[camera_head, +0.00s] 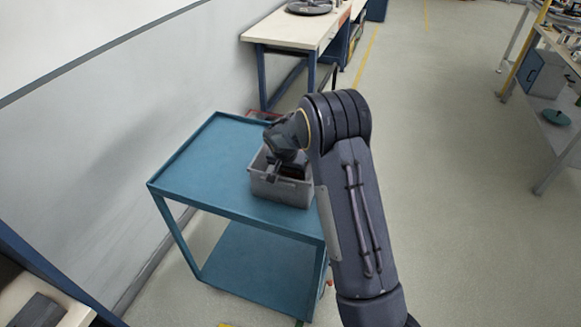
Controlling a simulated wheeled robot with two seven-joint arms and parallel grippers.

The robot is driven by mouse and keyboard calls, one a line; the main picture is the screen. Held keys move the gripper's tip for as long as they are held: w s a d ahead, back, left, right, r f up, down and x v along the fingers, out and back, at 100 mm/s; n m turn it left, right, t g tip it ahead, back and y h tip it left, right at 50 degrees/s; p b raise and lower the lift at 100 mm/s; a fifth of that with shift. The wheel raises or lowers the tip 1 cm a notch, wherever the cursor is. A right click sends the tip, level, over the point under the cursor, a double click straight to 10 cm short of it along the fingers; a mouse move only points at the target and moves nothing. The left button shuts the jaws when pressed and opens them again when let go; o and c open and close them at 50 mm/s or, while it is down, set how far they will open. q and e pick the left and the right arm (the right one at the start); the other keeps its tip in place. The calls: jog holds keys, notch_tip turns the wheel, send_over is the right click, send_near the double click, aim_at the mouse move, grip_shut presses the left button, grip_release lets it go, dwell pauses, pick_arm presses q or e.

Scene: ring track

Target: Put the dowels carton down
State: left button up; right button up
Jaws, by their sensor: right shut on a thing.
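My right arm comes in from the bottom right and reaches over the blue cart. My right gripper (286,163) points down into a grey open-topped bin (281,189) on the cart's top shelf. It is shut on the dowels carton, which is mostly hidden by the gripper, the wrist and the bin's walls. I cannot tell whether the carton touches the bin's floor. The bin stands upright near the right edge of the blue cart (205,165). My left gripper is out of view.
The cart's top is bare left of the bin, with a raised rim around it. A workbench (291,29) stands behind it by the wall. Shelving with a blue box (546,74) is at the far right. The floor (450,190) between is clear.

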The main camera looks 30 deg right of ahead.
jog(key=o, duration=0.6)
jog(key=shift+f, duration=0.15)
jog(key=o, duration=0.5)
